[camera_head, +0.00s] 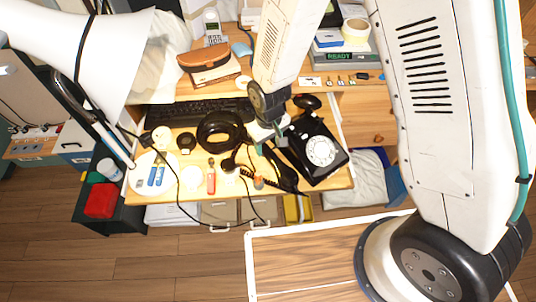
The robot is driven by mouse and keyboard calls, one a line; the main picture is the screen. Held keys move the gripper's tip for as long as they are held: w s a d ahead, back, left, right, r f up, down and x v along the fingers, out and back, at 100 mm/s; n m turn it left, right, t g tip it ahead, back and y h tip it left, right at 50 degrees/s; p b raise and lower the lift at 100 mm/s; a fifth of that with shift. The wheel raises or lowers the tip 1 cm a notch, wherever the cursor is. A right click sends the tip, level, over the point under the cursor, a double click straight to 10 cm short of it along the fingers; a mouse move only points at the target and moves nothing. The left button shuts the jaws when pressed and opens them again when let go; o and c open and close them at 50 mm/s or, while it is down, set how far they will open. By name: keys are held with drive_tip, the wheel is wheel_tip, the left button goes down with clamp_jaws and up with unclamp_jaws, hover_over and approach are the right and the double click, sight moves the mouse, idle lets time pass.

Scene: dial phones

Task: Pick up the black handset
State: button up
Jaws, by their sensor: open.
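A black rotary telephone (332,166) with a white dial sits at the right end of the wooden desk. The black handset (285,178) appears as a long dark shape along the phone's left side. Its upper end is partly hidden behind my gripper, and I cannot tell whether it touches the phone. My gripper (268,141) reaches down from above, close to the handset's upper end and left of the phone body. Its jaws are open, with nothing clearly held between them.
A round black object (220,130), a keyboard (190,111) and a red-handled tool (211,178) lie to the left. Cords cross the desk's front. A white lamp (95,55) overhangs the left side. A dark rounded object (307,102) is behind the phone.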

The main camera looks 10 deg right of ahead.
sight(268, 151)
wheel_tip(268, 151, down, 4)
drive_tip(key=shift+s+a+f, duration=0.1)
drive_tip(key=shift+s+f, duration=0.05)
drive_tip(key=shift+f, duration=0.05)
drive_tip(key=c, duration=1.2)
drive_tip(key=shift+r, duration=0.15)
